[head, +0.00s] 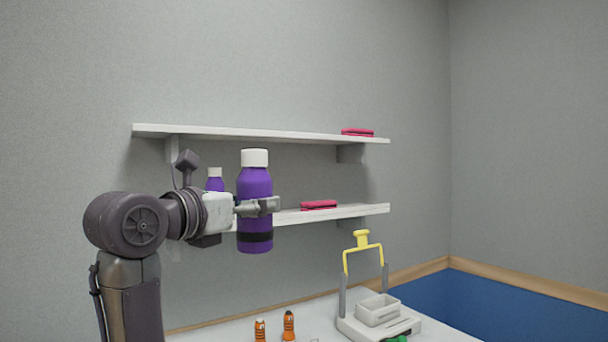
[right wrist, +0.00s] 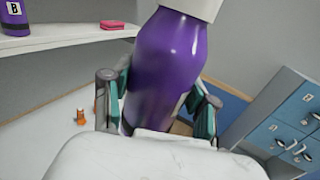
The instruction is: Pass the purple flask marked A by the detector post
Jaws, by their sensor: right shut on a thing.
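A purple flask (head: 255,190) with a white cap and a dark band near its base is upright in the head view, in front of the shelves. My right gripper (head: 258,206) is shut on its body and holds it in the air. In the right wrist view the flask (right wrist: 165,65) fills the middle, between the teal-padded fingers (right wrist: 160,105). No letter shows on it. A second purple flask (head: 215,182) stands behind on the lower shelf; the right wrist view shows it marked B (right wrist: 17,15). I cannot tell which thing is the detector post. My left gripper is not in view.
Below the lower shelf (head: 345,211) is a white table (head: 300,318) with two orange items (head: 288,326) and a white device with grey uprights and a yellow handle (head: 362,243). Pink items (head: 318,205) lie on the shelves. Blue numbered drawers (right wrist: 285,135) stand at right in the wrist view.

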